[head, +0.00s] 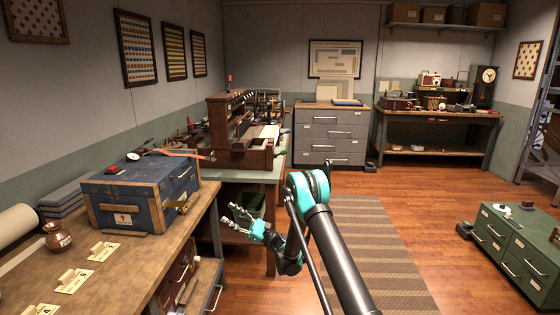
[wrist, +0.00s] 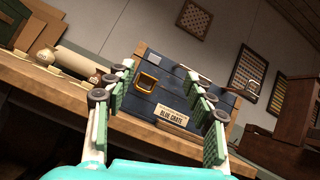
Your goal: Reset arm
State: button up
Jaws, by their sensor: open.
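My gripper (head: 246,219) is open and empty in the head view. It is in the air to the right of the wooden bench (head: 120,268), beside the bench's edge. My arm reaches from the bottom right up to a bend and down to it. In the wrist view my gripper's two fingers (wrist: 157,112) stand wide apart. A blue crate (head: 140,196) with wooden edges sits on the bench, left of my gripper. In the wrist view the crate (wrist: 168,84) shows between the fingers, beyond them, with a "BLUE CRATE" label.
A small brown jar (head: 58,238) and several labelled tags (head: 103,251) lie on the bench. A wooden loom-like machine (head: 232,130) stands on a table behind. A green cabinet (head: 515,255) is at the right. The floor with a striped rug (head: 375,245) is open.

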jog(key=s+d+r+n+t+h, duration=0.2)
jog(key=s+d+r+n+h, duration=0.2)
jog(key=s+d+n+h, duration=0.45)
jog(key=s+d+f+n+t+h, duration=0.1)
jog(key=s+d+f+n+h, duration=0.2)
jog(key=s+d+h, duration=0.5)
jog(key=s+d+f+n+h, duration=0.3)
jog(key=s+d+f+h, duration=0.2)
jog(key=s+d, duration=1.3)
jog(key=d+h, duration=0.3)
jog(key=shift+s+d+f+t+h, duration=0.2)
jog(key=shift+d+f+t+h, duration=0.15)
jog(key=shift+d+t, duration=0.05)
jog(key=shift+c, duration=0.3)
